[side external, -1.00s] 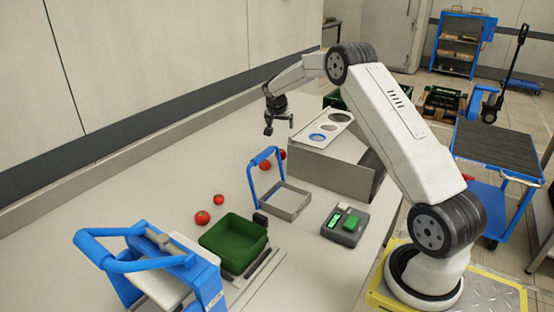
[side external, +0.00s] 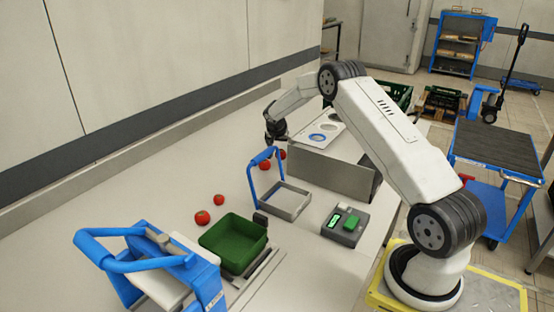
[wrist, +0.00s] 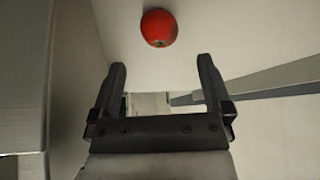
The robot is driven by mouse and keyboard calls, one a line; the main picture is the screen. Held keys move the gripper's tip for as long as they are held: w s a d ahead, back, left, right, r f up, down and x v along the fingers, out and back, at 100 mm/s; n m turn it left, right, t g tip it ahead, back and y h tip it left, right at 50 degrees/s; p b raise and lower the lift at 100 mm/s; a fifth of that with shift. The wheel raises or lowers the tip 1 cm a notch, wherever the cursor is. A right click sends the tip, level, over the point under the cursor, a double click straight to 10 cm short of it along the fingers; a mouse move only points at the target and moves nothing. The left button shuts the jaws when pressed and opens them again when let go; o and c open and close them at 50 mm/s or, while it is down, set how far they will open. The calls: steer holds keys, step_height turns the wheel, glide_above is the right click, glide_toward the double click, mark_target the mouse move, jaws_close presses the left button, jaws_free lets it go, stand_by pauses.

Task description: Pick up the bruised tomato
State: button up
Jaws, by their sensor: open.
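In the wrist view one red tomato (wrist: 159,28) lies on the pale surface, just beyond the fingertips of my gripper (wrist: 161,66). My gripper is open with nothing between its fingers. In the side view my gripper (side external: 276,146) hangs low by two tomatoes, one nearer (side external: 265,165) and one partly hidden (side external: 283,154). Two more tomatoes, a larger (side external: 202,217) and a smaller (side external: 219,200), lie beside the green crate (side external: 215,243). I cannot make out a clear bruise on any of them.
A grey box with round holes in its top (side external: 335,165) stands right of my gripper. A blue-framed machine (side external: 190,275) is at front left. The left bench is clear.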

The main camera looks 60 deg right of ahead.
steer(key=shift+f, duration=0.2)
steer(key=shift+d+f, duration=0.1)
steer(key=shift+f, duration=0.7)
steer(key=shift+x, duration=2.2)
steer(key=c, duration=1.3)
steer(key=shift+r, duration=0.1)
steer(key=shift+r, duration=4.95)
